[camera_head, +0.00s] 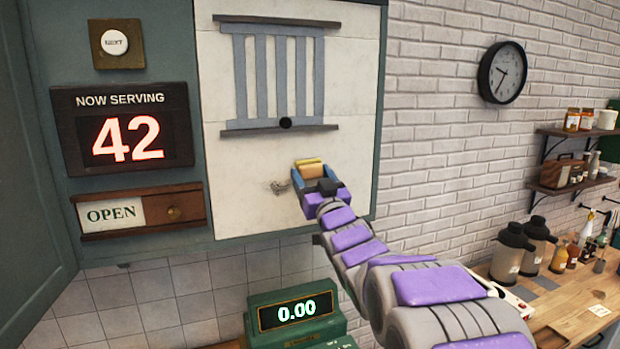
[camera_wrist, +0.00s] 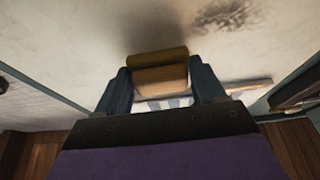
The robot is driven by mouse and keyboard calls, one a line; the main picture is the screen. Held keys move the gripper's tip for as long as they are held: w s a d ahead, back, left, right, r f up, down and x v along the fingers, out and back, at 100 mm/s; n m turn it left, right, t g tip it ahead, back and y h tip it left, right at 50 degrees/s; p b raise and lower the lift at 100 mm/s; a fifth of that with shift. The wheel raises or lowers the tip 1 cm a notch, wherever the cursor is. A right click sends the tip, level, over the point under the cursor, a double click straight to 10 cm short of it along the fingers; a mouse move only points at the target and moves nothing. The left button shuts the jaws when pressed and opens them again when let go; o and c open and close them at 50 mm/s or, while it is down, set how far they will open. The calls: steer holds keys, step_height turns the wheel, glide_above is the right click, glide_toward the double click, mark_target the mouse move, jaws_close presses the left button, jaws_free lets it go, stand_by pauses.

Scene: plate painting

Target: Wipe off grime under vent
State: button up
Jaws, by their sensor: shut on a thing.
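A grey vent (camera_head: 275,75) with vertical slats is on a pale wall panel (camera_head: 235,200). A dark brownish grime smudge (camera_head: 280,187) is on the panel below the vent and also shows at the upper right of the wrist view (camera_wrist: 226,15). My gripper (camera_head: 311,174) is shut on a yellow-tan sponge (camera_head: 308,163), which also shows between the fingers in the wrist view (camera_wrist: 158,60). The gripper is just right of the grime and below the vent. I cannot tell whether the sponge touches the panel.
Left of the panel are a number display (camera_head: 125,130), an OPEN sign slider (camera_head: 137,212) and a NEXT button (camera_head: 115,42). A green register (camera_head: 295,312) stands below. Shelves and a counter are at right.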

steer(key=shift+s+d+b, duration=0.15)
steer(key=shift+s+d, duration=0.1)
steer(key=shift+s, duration=0.55)
steer(key=shift+s+d+b, duration=0.1)
steer(key=shift+s+d, duration=0.1)
steer(key=shift+s, duration=0.65)
steer(key=shift+s+d+b, duration=0.15)
steer(key=shift+s+d, duration=0.1)
steer(key=shift+s, duration=0.55)
steer(key=shift+s+d+b, duration=0.15)
steer(key=shift+s+d, duration=0.1)
steer(key=shift+s, duration=0.45)
steer(key=shift+s+d+b, duration=0.15)
steer(key=shift+s+d, duration=0.05)
steer(key=shift+s, duration=0.5)
